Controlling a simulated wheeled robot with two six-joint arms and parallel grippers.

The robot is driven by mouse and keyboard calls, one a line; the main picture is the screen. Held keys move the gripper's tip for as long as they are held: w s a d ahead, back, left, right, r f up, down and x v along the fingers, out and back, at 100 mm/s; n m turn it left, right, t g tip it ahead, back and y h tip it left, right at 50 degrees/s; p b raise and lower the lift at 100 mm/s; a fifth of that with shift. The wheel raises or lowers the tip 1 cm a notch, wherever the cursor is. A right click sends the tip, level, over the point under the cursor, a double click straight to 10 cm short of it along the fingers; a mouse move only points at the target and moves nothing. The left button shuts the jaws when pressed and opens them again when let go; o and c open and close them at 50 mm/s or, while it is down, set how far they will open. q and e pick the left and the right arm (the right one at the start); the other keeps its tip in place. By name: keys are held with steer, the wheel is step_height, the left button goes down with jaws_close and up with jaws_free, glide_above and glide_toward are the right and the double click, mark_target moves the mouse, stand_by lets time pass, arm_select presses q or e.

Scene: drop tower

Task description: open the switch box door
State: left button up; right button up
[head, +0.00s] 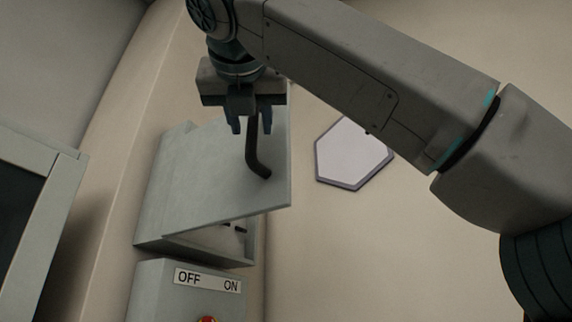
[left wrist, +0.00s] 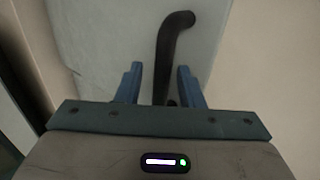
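The switch box (head: 246,250) is a grey metal box on the beige wall. Its grey door (head: 205,180) stands partly open, with a gap along the bottom and right through which the inside shows. A black bent handle (head: 253,155) sticks out from the door; it also shows in the left wrist view (left wrist: 171,45). My left gripper (head: 250,131) is at the upper part of the handle. In the left wrist view its blue fingers (left wrist: 160,80) are apart on either side of the handle, with gaps visible beside it. My right gripper is not in view.
A lower grey box with an OFF/ON label (head: 207,280) and a red button (head: 207,320) sits below the switch box. A pale hexagonal plate (head: 352,152) is on the wall to the right. A dark-panelled frame (head: 42,225) stands at left.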

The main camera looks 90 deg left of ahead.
arm_select(q)
steer(key=s+d+b, duration=0.1)
steer(key=d, duration=0.8)
steer(key=shift+d, duration=0.4)
steer(key=shift+s, duration=0.1)
